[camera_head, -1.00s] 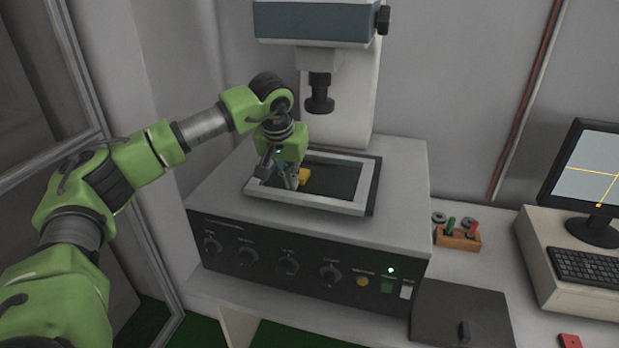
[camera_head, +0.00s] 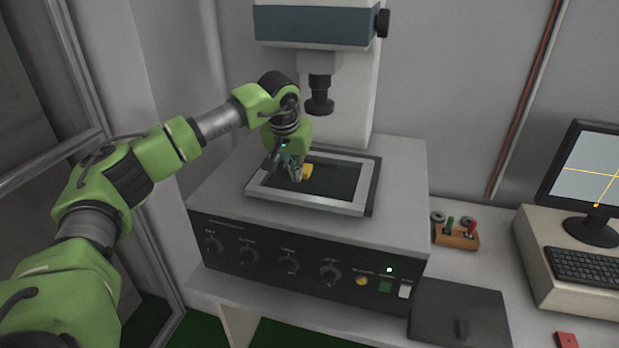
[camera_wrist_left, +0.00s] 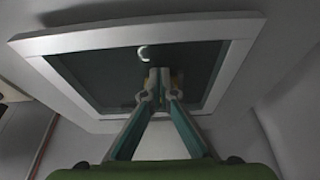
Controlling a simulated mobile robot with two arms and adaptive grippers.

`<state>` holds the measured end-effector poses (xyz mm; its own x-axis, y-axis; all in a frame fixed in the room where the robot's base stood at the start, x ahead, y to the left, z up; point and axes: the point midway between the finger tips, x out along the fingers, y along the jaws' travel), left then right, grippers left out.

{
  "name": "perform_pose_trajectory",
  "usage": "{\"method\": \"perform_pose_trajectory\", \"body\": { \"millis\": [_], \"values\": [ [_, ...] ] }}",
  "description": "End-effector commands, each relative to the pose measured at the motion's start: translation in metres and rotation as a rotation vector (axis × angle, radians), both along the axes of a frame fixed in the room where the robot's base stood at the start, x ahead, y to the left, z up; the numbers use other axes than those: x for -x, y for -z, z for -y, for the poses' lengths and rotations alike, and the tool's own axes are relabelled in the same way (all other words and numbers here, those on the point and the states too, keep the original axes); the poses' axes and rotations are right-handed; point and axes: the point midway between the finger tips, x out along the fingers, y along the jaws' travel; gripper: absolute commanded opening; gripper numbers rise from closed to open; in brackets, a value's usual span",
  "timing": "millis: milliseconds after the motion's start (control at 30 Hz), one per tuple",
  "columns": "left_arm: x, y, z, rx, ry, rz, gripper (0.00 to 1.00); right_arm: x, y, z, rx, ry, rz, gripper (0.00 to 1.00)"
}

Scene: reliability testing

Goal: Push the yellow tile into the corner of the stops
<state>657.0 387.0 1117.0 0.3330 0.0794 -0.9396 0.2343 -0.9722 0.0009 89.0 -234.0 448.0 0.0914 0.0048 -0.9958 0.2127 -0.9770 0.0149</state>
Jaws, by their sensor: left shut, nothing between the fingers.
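The yellow tile (camera_head: 308,171) lies on the dark plate of the framed stage (camera_head: 318,206), towards its back left. My left gripper (camera_head: 297,178) points down, shut, with its tips close beside the tile's left and front side. I cannot tell whether they touch it, and the fingers hide part of it. Dark strips (camera_head: 372,189) run along the stage's back and right edges; I cannot tell for sure whether these are the stops.
A microscope head with its lens (camera_head: 319,100) hangs above the back of the stage. The grey instrument box (camera_head: 402,185) carries the stage. A wooden holder (camera_head: 457,238), a keyboard (camera_head: 585,267) and a monitor (camera_head: 590,180) stand to the right. The stage's right part is clear.

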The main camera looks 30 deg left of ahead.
Motion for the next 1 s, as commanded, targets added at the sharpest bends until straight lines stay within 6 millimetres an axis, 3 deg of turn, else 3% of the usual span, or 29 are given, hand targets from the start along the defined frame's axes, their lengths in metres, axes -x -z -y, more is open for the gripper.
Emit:
{"method": "perform_pose_trajectory", "body": {
  "millis": [800, 1000],
  "values": [
    [-0.028, -0.001, -0.006, 0.000, 0.000, 0.001, 0.00, 0.000, -0.014, 0.001, 0.001, 0.000, 0.000, 0.40],
    [-0.026, -0.009, -0.006, -0.001, 0.001, 0.002, 0.00, 0.000, -0.020, 0.001, 0.001, 0.000, -0.001, 0.40]
  ]
}}
